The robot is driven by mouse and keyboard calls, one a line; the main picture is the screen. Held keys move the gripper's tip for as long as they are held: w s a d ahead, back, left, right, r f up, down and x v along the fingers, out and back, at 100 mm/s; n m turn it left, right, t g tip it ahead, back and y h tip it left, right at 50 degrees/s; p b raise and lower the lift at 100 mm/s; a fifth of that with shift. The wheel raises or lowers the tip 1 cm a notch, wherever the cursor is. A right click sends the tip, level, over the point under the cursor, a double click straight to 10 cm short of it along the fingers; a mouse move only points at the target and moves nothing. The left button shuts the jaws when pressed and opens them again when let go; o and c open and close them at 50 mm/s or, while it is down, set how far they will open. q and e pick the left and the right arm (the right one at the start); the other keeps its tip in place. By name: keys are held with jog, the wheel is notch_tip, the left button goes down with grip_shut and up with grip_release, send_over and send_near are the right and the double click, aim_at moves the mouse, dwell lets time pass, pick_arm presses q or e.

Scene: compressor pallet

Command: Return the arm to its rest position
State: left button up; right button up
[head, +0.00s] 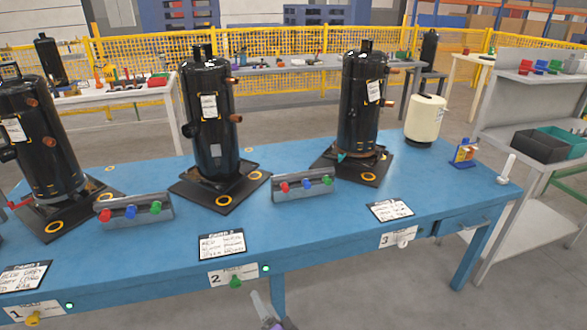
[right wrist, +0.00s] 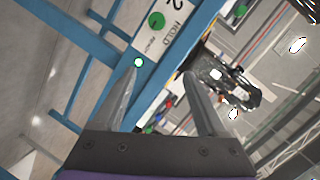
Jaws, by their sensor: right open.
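My right gripper (head: 267,308) shows at the bottom edge of the head view, in front of the blue table (head: 330,232) and below the station 2 label (head: 234,275). In the right wrist view its two fingers (right wrist: 160,76) stand apart with nothing between them. The wrist view is tilted and shows the station 2 card, a green knob (right wrist: 156,20) and a lit green lamp (right wrist: 138,62) beyond the fingers. My left gripper is not in view.
Three black compressors stand on dark plates on the table: left (head: 45,145), middle (head: 212,130) and right (head: 360,110). Two grey racks with coloured knobs (head: 135,210) (head: 303,186) sit between them. A cream canister (head: 424,119) stands at the back right. Grey floor (head: 370,290) lies open in front.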

jog(key=s+d+n+g+h+p, duration=0.1)
jog(key=s+d+n+g+h, duration=0.7)
jog(key=s+d, duration=1.75)
pick_arm(q)
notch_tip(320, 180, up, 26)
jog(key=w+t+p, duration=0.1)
jog(key=p, duration=2.1)
pick_arm(e)
notch_tip(320, 180, up, 25)
jog(key=y, duration=0.1)
jog(key=shift+w+a+f+m, duration=0.15)
jog(key=shift+w+a+m, duration=0.15)
jog(key=shift+w, duration=0.1)
